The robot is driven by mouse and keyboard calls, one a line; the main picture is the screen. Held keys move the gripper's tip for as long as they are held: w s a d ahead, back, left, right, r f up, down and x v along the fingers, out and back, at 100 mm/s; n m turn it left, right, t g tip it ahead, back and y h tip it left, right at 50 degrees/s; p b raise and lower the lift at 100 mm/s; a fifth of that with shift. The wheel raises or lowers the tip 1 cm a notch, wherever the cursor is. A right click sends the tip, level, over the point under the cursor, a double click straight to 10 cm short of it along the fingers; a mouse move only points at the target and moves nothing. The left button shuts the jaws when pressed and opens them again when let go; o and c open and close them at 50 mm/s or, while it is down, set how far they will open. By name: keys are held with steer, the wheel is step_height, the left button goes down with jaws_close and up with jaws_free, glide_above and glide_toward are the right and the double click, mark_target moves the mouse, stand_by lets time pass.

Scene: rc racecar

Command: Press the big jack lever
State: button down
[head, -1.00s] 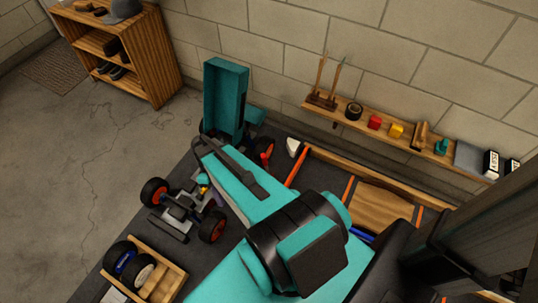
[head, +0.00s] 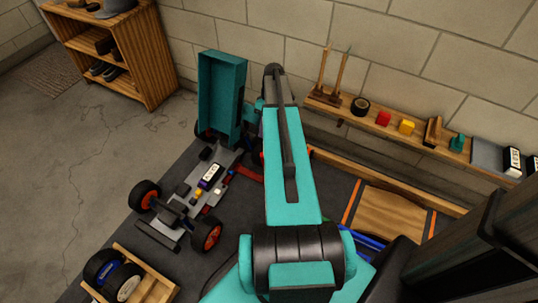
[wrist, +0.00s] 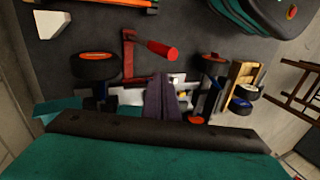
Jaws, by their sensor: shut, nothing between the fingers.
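The big jack (wrist: 129,65) is red and lies beside the RC car in the wrist view. Its red lever (wrist: 152,46) sticks out sideways to a round red end. In the head view part of the red jack (head: 246,172) shows on the mat, right of the car and left of my arm. The car (head: 190,198) has a bare chassis, black tyres with orange rims, and its teal body shell (head: 220,95) tipped upright. My gripper (wrist: 161,80) is shut and empty, its dark fingers over the chassis in the wrist view, apart in the picture from the lever. In the head view my arm hides it.
A wooden crate (head: 119,249) with spare wheels stands at the front left. A wall shelf (head: 395,133) carries tools, tape and small blocks. A white wedge (wrist: 53,25) lies on the dark mat. The concrete floor at left is clear.

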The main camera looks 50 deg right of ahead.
steer(key=s+d+m+b, duration=0.1)
steer(key=s+d, duration=0.2)
steer(key=d, duration=0.3)
steer(key=shift+s+d+r+t+b, duration=0.2)
steer(key=shift+d+r+t+b, duration=0.1)
steer(key=shift+t+b, duration=0.1)
steer(key=shift+f, duration=0.2)
steer(key=a+f+b, duration=0.4)
steer(key=a+f, duration=0.3)
steer(key=f, duration=0.3)
steer(key=shift+s, duration=0.1)
steer(key=shift+d, duration=0.1)
steer(key=shift+a+h, duration=0.3)
